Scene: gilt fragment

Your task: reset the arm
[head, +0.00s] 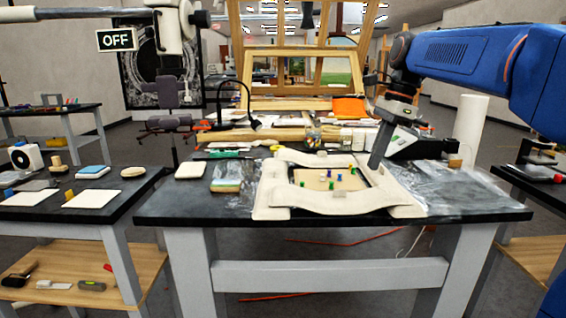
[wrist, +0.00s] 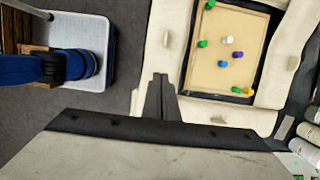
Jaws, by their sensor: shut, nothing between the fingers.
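My blue arm reaches in from the right in the head view. Several small coloured pegs, green, blue, white, purple and orange, stand on the tan board (wrist: 222,65) inside the frame. I cannot tell the exact height of the fingertips above the table.
Clear plastic sheeting (head: 455,185) lies at the table's right. A white block (head: 190,170) and a stack of coloured sponges (head: 232,173) are at the left. A white roll (head: 469,130) stands behind at right. Bottles (wrist: 308,133) are at the wrist view's right edge.

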